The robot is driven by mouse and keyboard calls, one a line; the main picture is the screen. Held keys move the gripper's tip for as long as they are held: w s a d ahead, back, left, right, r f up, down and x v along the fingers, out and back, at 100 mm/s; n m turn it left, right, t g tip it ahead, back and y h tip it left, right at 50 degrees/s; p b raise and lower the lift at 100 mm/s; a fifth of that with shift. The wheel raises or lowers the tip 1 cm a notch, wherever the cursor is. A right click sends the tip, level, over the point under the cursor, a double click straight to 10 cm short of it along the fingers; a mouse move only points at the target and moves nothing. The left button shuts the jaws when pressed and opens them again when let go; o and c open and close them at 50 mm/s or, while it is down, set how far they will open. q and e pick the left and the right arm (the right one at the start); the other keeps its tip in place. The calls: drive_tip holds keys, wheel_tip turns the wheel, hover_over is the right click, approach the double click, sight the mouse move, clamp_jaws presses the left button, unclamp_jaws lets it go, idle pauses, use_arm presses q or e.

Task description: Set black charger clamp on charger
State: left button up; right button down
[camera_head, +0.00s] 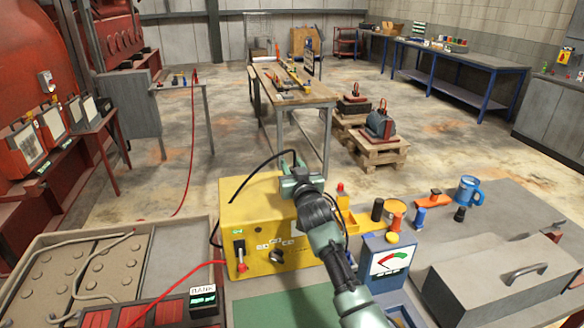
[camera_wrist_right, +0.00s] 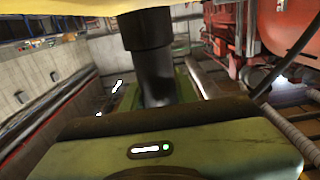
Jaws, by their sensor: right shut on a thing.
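The charger (camera_head: 258,218) is a yellow box with a switch and dial on its front, standing on the near bench. My right gripper (camera_head: 291,174) is at its top right edge, shut on the black charger clamp (camera_head: 291,157). The clamp is mostly hidden by the gripper; a black cable (camera_head: 252,176) arcs from it down to the charger's left side. In the right wrist view a dark cylindrical part (camera_wrist_right: 147,32) stands before the gripper, with a yellow surface above. I cannot tell whether the clamp touches the charger. My left gripper is not in view.
A gauge box (camera_head: 387,260) stands right of the charger, beside my arm. Several small items, a blue mug (camera_head: 468,191) and a grey toolbox (camera_head: 498,277) are farther right. A red cable (camera_head: 180,271) runs at the front left, near a small display unit (camera_head: 203,300).

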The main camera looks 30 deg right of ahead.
drive_tip(key=shift+f, duration=0.5)
drive_tip(key=c, duration=1.1)
unclamp_jaws()
drive_tip(key=shift+f, duration=0.15)
drive_tip(key=shift+r, duration=0.2)
drive_tip(key=shift+s+a+f, duration=0.15)
drive_tip(key=shift+s+f, duration=0.05)
drive_tip(key=shift+s, duration=0.1)
drive_tip(key=b+v, duration=0.2)
drive_tip(key=v, duration=0.8)
drive_tip(key=shift+s+a+r+b, duration=0.1)
drive_tip(key=shift+s+b, duration=0.25)
drive_tip(key=shift+s, duration=0.35)
